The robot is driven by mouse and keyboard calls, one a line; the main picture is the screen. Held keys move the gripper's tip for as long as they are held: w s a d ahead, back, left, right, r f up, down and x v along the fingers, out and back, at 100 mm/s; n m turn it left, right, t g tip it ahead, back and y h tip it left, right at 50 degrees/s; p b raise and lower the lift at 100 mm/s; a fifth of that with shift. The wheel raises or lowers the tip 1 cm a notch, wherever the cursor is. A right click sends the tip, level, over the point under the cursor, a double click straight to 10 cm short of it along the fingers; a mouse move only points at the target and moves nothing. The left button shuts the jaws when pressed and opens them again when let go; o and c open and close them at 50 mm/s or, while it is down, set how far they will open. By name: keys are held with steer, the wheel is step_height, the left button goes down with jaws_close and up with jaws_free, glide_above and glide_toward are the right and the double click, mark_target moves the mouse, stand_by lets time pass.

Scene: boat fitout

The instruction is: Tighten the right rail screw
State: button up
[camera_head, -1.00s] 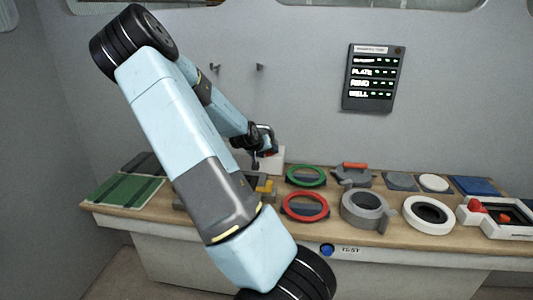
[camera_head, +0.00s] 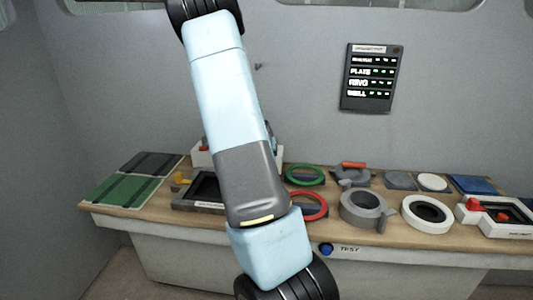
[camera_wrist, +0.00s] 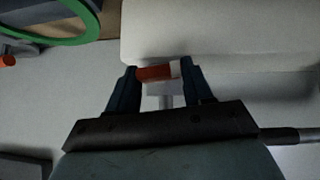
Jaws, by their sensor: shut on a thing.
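In the wrist view, my gripper (camera_wrist: 158,78) is shut on a small orange-red piece (camera_wrist: 153,73) with a white end, held between its two fingertips. A pale block and a thin stem show between the fingers below it. A large white body (camera_wrist: 225,30) lies just beyond the fingertips; I cannot tell whether they touch. In the head view my arm hides the gripper and most of a white box (camera_head: 203,157) with a red part at its left. I cannot make out the right rail screw in either view.
The bench holds a dark framed tray (camera_head: 183,205), a green ring (camera_head: 305,168), a red ring (camera_head: 322,205), a grey round clamp (camera_head: 362,208), a white ring (camera_head: 408,215) and a white tray (camera_head: 472,220) at right. A status panel (camera_head: 371,78) hangs above.

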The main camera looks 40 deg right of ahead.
steer(key=shift+w+d+r+t, duration=0.2)
steer(key=shift+d+r+t, duration=0.1)
steer(key=shift+r, duration=0.1)
steer(key=o, duration=0.8)
steer(key=shift+a+f, duration=0.1)
steer(key=shift+s, duration=0.1)
steer(key=shift+s+a+r, duration=0.15)
steer(key=shift+a+r, duration=0.2)
steer(key=shift+v, duration=6.25)
steer(key=shift+r, duration=0.15)
